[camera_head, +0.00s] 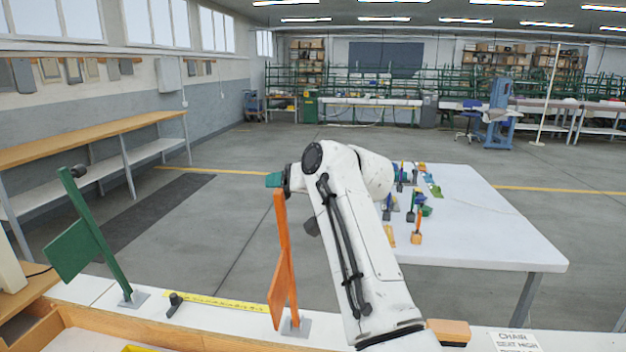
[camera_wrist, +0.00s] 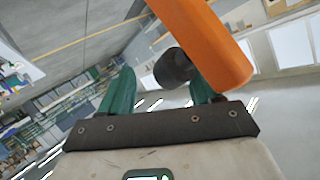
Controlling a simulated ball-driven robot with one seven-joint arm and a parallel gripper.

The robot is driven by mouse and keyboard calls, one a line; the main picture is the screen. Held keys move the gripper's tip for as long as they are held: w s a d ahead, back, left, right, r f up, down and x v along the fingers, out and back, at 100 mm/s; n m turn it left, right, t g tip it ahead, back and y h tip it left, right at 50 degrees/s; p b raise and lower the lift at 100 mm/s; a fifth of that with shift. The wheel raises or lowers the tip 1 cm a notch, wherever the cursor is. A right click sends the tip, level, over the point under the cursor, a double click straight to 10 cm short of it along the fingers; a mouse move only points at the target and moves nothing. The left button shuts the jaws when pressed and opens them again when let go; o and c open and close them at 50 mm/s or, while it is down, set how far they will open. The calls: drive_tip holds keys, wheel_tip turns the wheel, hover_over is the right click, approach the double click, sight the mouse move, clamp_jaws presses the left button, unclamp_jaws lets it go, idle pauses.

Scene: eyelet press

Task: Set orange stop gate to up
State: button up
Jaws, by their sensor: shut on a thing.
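The orange stop gate (camera_head: 283,265) stands nearly upright on a small grey base plate at the front of the white bench, with a flat orange paddle low on its arm. My gripper (camera_head: 273,180) is at the top end of the gate's arm. In the wrist view, the gate's orange arm (camera_wrist: 207,42) crosses above the green fingers (camera_wrist: 160,92), and its dark knob (camera_wrist: 173,68) sits by the right finger. My gripper is shut on the knob; the exact contact is partly hidden. The knob is hidden in the head view.
A green gate (camera_head: 90,235) leans to the left on the bench, with a dark knob on top. A short dark peg (camera_head: 174,303) and a yellow strip (camera_head: 215,302) lie between the gates. A white table (camera_head: 480,225) with small coloured parts stands beyond my arm.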

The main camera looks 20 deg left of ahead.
drive_tip(key=b+v, duration=0.2)
drive_tip(key=v, duration=0.8)
drive_tip(key=shift+w+d, duration=0.15)
drive_tip(key=shift+w, duration=0.25)
drive_tip(key=shift+c, duration=0.4)
